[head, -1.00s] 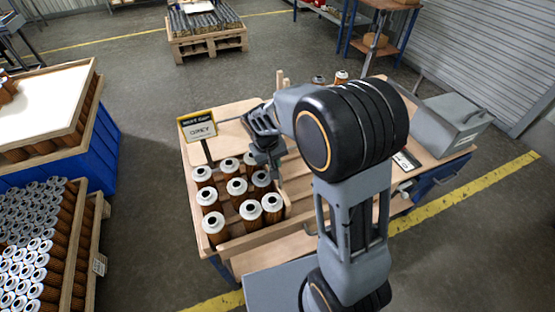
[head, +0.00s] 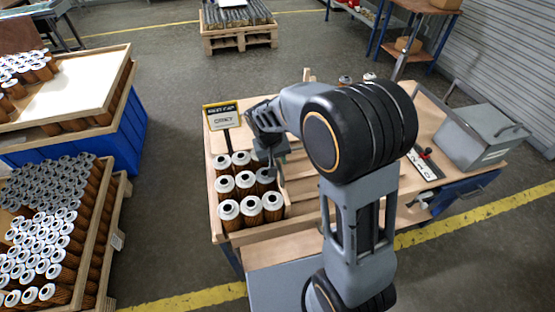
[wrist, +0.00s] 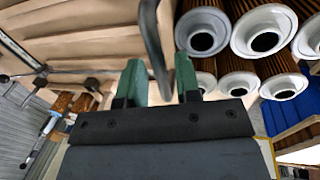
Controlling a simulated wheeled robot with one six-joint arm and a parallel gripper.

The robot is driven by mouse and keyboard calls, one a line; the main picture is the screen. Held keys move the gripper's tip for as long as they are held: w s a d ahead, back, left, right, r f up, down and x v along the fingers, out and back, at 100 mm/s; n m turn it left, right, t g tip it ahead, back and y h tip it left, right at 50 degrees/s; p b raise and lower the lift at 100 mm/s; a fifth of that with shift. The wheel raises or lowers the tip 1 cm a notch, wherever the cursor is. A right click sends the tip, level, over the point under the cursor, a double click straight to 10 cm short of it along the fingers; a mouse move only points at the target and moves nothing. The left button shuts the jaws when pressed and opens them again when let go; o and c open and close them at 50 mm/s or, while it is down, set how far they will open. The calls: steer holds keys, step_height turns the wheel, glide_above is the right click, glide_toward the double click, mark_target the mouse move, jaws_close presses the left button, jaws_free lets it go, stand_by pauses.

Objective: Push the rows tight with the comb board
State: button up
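Several filter cartridges (head: 250,205) with white ring tops and orange-brown pleated sides stand upright in close rows. They are at the left end of a wooden tray (head: 262,234). My gripper (head: 268,158) is over the far right side of this group. In the wrist view, its green fingers (wrist: 159,80) are apart. A bent grey bar (wrist: 152,40) runs between them, and I cannot tell whether they touch it. White cartridge ends (wrist: 262,35) show just to its right. I cannot clearly make out the comb board; the bar may be part of it.
A sign (head: 222,118) stands behind the cartridges. Crates of cartridges (head: 60,220) stand at left. The tray right of the group looks empty where visible.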

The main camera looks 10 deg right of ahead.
steer(key=shift+o, duration=0.7)
step_height(320, 180, up, 14)
steer(key=a, duration=0.2)
steer(key=shift+a+f, duration=0.25)
steer(key=shift+a, duration=0.05)
steer(key=shift+s, duration=0.1)
steer(key=s+d+f+t+y, duration=0.1)
steer(key=s+d, duration=0.3)
steer(key=s, duration=0.3)
steer(key=s+d+f+t+y, duration=0.1)
steer(key=s+d+t, duration=0.1)
steer(key=s, duration=0.5)
steer(key=shift+s+d+f+t, duration=0.3)
steer(key=shift+d+f, duration=0.1)
steer(key=shift+d, duration=0.45)
